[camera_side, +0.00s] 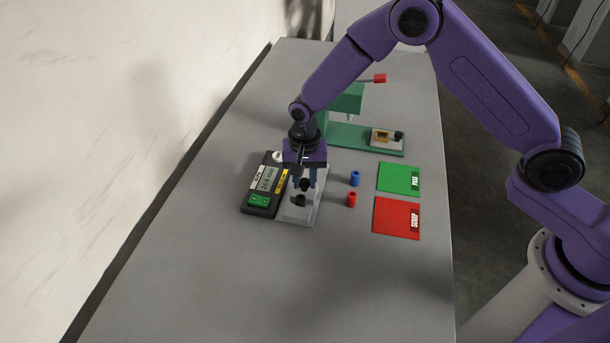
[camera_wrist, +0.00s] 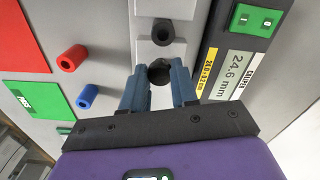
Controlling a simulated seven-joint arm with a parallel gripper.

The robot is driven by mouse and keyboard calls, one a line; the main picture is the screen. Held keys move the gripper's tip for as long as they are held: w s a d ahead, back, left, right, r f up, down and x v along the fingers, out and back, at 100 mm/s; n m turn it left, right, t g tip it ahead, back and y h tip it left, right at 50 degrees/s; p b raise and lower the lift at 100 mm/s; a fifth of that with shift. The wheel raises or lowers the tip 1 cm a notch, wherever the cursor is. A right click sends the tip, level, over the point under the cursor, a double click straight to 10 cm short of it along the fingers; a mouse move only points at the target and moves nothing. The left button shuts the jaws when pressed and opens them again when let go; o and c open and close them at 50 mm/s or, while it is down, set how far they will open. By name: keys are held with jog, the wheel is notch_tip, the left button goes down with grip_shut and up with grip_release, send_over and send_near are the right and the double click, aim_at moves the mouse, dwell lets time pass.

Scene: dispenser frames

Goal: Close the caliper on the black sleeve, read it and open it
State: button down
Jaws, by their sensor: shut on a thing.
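The caliper is a light bed (camera_side: 296,217) beside a dark readout box (camera_wrist: 211,68). Its display (camera_wrist: 239,75) shows 24.6 mm, above a yellow tolerance label (camera_wrist: 208,67). The black sleeve (camera_wrist: 163,31) stands upright on the bed with its bore showing; it also shows in the side view (camera_side: 299,201). My gripper (camera_wrist: 160,82) has its blue fingers either side of a round black knob (camera_wrist: 160,70) on the caliper, shut on it. In the side view my gripper (camera_side: 305,182) is over the bed, just behind the sleeve.
A blue sleeve (camera_side: 355,178) and a red sleeve (camera_side: 351,199) stand right of the caliper. Beyond them lie a green PASS mat (camera_side: 396,178) and a red SCRAP mat (camera_side: 392,218). A green press (camera_side: 347,134) stands behind. The near table is clear.

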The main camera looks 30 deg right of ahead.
aim_at(304, 182)
jog(key=c, duration=0.9)
grip_release()
jog(key=shift+o, duration=0.2)
notch_tip(304, 182, up, 18)
jog(key=shift+f, duration=0.25)
jog(key=shift+c, duration=0.3)
